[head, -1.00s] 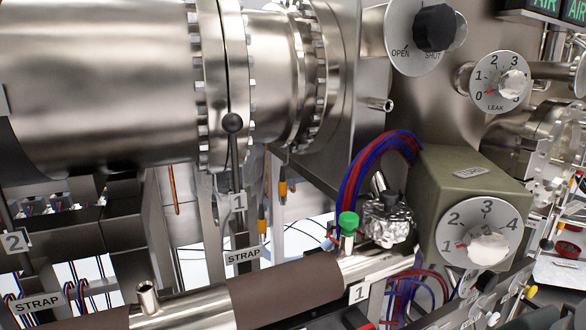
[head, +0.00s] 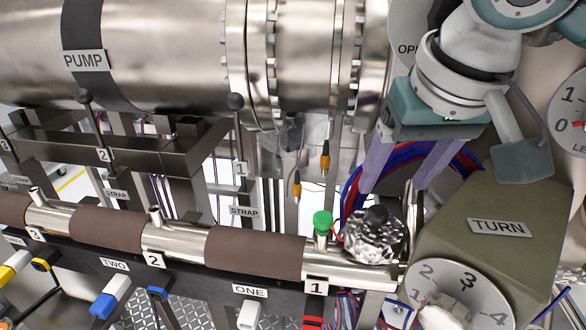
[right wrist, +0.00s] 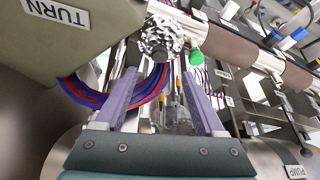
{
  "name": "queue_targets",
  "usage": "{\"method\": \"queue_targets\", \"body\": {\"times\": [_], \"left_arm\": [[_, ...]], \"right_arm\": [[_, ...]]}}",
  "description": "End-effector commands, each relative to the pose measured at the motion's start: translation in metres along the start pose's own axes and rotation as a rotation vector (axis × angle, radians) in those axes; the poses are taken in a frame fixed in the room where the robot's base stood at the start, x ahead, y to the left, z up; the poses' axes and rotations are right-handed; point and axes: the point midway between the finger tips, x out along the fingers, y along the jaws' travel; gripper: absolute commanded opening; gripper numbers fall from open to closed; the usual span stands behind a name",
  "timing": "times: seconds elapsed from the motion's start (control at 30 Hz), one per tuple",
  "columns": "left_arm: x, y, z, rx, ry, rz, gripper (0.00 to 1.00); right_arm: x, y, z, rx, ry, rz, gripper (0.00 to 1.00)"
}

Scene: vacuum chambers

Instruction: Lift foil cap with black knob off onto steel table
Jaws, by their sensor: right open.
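The crumpled foil cap (head: 372,246) sits on the pipe end at tag 1, with its black knob (head: 377,215) on top. In the right wrist view the foil cap (right wrist: 172,22) and knob (right wrist: 160,52) show beyond the fingertips. My right gripper (head: 396,188) comes down from the upper right, its two purple fingers spread, above and slightly right of the cap, apart from it. In the right wrist view the gripper (right wrist: 160,72) has nothing between its fingers. My left gripper is out of view. I cannot make out the steel table.
A green knob (head: 322,221) stands just left of the cap. Red and blue hoses (head: 420,155) arch behind the fingers. The olive TURN box (head: 520,215) is close on the right. A large steel cylinder (head: 160,50) runs above the pipe (head: 185,240).

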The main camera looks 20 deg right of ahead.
Motion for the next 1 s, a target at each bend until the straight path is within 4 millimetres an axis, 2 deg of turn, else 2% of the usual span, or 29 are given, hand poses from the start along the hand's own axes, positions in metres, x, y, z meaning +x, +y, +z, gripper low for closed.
{"method": "queue_targets", "body": {"times": [0.1,0.27,0.43,0.6,0.87,1.0], "left_arm": [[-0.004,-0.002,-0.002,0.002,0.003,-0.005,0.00],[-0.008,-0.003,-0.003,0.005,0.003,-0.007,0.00],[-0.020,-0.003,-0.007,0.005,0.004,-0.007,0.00],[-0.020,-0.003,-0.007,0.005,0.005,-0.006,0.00],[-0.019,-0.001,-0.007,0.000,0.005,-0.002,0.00],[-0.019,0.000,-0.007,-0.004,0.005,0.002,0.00]], "right_arm": [[0.017,0.000,0.001,0.000,-0.004,0.000,0.71],[0.030,0.000,0.002,-0.002,-0.002,0.000,0.71],[0.053,0.002,0.008,-0.003,-0.004,0.002,0.71],[0.074,0.002,0.008,-0.003,0.000,-0.001,0.71],[0.079,0.002,0.008,-0.004,0.002,-0.001,0.71],[0.079,0.002,0.008,-0.004,0.001,-0.001,0.59]]}}
